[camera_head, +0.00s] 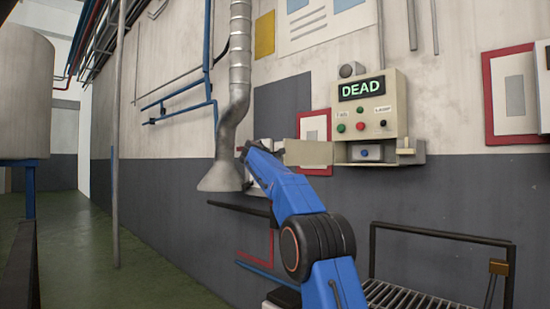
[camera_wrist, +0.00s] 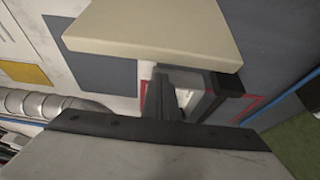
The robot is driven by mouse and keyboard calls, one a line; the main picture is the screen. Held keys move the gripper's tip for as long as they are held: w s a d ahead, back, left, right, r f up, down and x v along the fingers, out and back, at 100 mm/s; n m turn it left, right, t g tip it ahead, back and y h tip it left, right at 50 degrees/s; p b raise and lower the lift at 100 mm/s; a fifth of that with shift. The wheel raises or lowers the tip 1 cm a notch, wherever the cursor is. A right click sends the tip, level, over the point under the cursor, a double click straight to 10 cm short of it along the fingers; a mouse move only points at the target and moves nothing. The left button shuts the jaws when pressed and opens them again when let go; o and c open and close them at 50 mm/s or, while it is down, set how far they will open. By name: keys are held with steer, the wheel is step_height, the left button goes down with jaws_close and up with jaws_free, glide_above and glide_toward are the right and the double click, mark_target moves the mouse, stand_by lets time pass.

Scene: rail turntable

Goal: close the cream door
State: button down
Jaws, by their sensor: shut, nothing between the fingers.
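The cream door (camera_head: 308,153) stands open, swung out to the left of a small recess (camera_head: 380,153) under the cream control box (camera_head: 370,105). A blue knob (camera_head: 364,153) shows in the recess. In the wrist view the door (camera_wrist: 150,30) is a broad cream panel across the top. My gripper (camera_wrist: 172,95) is shut and empty, its dark fingers close to the door's lower edge in that picture. I cannot tell whether they touch it. In the head view my blue arm reaches to the door's left and largely hides the gripper.
The box display reads DEAD, with several coloured buttons below. A silver duct (camera_head: 238,90) hangs left of the arm. A red-framed panel (camera_head: 515,95) is on the wall at right. A dark-framed roller conveyor (camera_head: 440,237) stands at lower right. Green floor is clear at left.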

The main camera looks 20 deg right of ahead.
mark_target(298, 152)
steer(key=shift+s+d, duration=0.55)
steer(key=shift+s, duration=0.25)
steer(key=shift+s+d, duration=0.55)
steer(key=shift+s, duration=0.25)
